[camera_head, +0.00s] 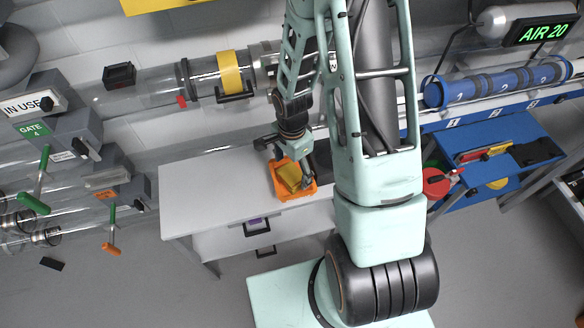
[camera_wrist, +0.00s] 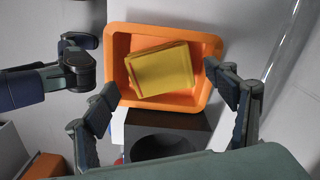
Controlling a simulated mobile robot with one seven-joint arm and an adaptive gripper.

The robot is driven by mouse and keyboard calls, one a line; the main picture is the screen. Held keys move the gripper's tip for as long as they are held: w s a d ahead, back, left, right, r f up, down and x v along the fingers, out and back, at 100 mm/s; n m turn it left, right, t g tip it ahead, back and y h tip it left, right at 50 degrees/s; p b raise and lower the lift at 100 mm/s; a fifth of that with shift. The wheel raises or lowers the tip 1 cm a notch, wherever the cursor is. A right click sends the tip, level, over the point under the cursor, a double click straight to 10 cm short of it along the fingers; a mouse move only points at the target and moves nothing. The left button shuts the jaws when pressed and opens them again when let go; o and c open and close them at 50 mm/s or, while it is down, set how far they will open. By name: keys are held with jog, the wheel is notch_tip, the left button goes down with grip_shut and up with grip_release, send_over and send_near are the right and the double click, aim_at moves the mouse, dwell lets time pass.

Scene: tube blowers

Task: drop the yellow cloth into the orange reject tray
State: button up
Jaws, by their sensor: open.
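The orange tray (camera_wrist: 117,44) stands on the white bench, and it also shows in the head view (camera_head: 309,190). The folded yellow cloth (camera_wrist: 160,72) lies inside the tray, tilted a little, and its yellow also shows in the head view (camera_head: 289,178). My gripper (camera_wrist: 172,90) is open, with its fingers spread on either side near the tray's lower edge. Nothing shows between the fingers as held. In the head view my gripper (camera_head: 288,158) is over the tray and hides part of it.
The white bench (camera_head: 205,195) is clear to the left of the tray. A black block with a round recess (camera_wrist: 160,140) stands next to the tray. A clear tube with a yellow band (camera_head: 230,72) runs along the wall above. A blue bench (camera_head: 490,160) is at right.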

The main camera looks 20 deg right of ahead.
aim_at(292, 175)
jog(key=shift+r+p, duration=0.5)
notch_tip(292, 175, up, 12)
jog(key=p, duration=0.1)
jog(key=shift+p, duration=0.35)
jog(key=shift+r, duration=0.1)
